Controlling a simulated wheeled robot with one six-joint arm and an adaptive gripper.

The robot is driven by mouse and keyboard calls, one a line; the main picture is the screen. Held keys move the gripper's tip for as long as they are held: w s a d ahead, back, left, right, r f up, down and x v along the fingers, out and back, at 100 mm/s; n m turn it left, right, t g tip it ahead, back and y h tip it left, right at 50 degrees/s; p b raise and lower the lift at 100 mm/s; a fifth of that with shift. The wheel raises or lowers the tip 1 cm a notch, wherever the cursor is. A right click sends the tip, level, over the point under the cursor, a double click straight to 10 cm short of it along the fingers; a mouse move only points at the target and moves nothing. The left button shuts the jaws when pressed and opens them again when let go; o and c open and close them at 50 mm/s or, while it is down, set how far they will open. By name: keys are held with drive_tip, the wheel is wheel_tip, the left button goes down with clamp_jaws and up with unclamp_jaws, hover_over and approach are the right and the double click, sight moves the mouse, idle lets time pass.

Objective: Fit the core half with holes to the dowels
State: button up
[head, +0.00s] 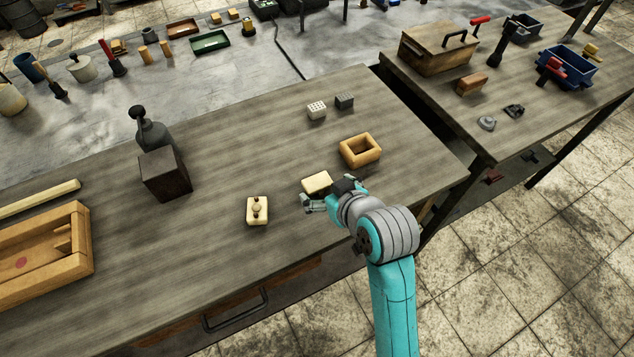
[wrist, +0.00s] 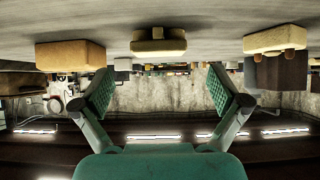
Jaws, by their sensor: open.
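The core half with dowels (head: 257,212) is a cream block with knobs on top, lying on the wooden bench left of my gripper. The other core half (head: 317,182) is a plain cream block lying just beyond my gripper (head: 330,194); no holes can be made out. My gripper is open and empty, low over the bench. In the upside-down wrist view, the plain half (wrist: 158,48) is centred ahead of the spread fingers (wrist: 160,90), apart from them. The dowel half (wrist: 275,40) is at the right there.
A tan hollow box (head: 360,150) stands close behind the plain half. Two small blocks with dotted tops, one white (head: 317,110) and one grey (head: 345,101), lie farther back. A dark block (head: 165,175) and a wooden frame (head: 40,250) are at left. The bench between is clear.

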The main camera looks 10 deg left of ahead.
sight(318, 182)
drive_tip(key=shift+x, duration=3)
drive_tip(key=shift+r, duration=0.1)
drive_tip(key=c, duration=1.3)
